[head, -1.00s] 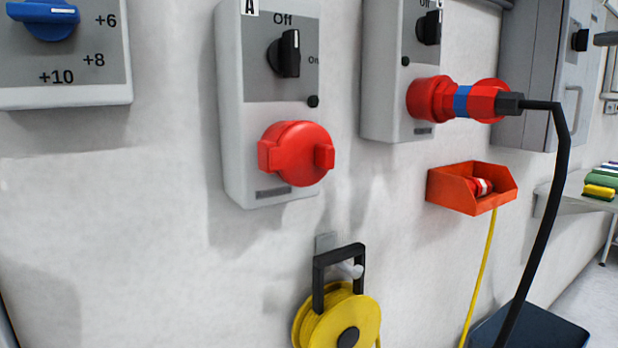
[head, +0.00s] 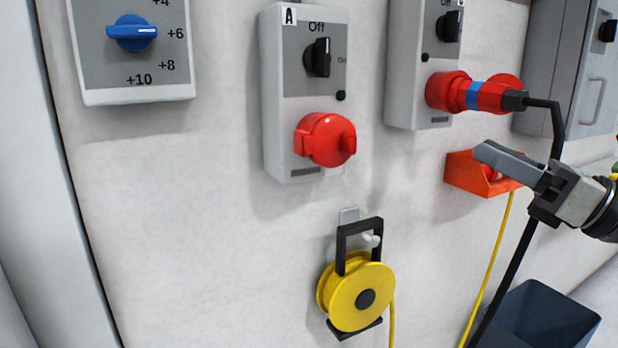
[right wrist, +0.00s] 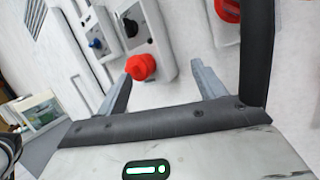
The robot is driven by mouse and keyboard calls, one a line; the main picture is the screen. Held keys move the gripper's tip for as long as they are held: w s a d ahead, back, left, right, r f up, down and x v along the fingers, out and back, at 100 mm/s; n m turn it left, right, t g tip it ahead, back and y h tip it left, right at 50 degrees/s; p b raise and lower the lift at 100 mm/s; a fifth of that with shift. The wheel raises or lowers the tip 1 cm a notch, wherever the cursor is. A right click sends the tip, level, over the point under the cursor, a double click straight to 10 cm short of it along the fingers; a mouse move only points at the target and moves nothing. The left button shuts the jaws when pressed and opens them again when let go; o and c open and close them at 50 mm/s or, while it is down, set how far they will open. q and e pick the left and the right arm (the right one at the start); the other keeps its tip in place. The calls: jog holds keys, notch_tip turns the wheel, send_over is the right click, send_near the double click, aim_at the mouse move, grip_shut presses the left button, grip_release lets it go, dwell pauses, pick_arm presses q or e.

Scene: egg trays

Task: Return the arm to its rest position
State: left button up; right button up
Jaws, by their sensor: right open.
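My right gripper (head: 515,165) comes in from the right edge of the head view, in front of the orange wall box (head: 470,177) and the black cable. In the right wrist view its two grey fingers (right wrist: 160,92) stand apart with nothing between them, so it is open and empty. Beyond the fingers is the wall with the red capped socket (right wrist: 142,67). My left gripper is in neither view.
Switch box A (head: 275,110) with its red socket cover (head: 328,140) is on the wall. A second box (head: 405,60) has a red plug (head: 485,95) with a black cable (head: 520,245). A yellow cable reel (head: 350,297) hangs below. A dark bin (head: 545,318) stands lower right.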

jog(key=s+a+f+m+t+h+p, duration=0.15)
jog(key=f+m+h, duration=0.45)
jog(key=f+m, duration=0.8)
jog(key=s+a+f+m+t+h+p, duration=0.15)
jog(key=f+m+h, duration=0.35)
jog(key=f+m, duration=0.85)
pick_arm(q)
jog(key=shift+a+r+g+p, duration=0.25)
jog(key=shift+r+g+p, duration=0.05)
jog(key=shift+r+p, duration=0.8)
pick_arm(e)
jog(key=s+a+f+m+g+h, duration=0.1)
jog(key=s+a+f+m+g, duration=0.6)
jog(key=s+a+f+m, duration=0.3)
jog(key=s+f+m, duration=0.3)
jog(key=m, duration=0.1)
jog(key=shift+a, duration=0.3)
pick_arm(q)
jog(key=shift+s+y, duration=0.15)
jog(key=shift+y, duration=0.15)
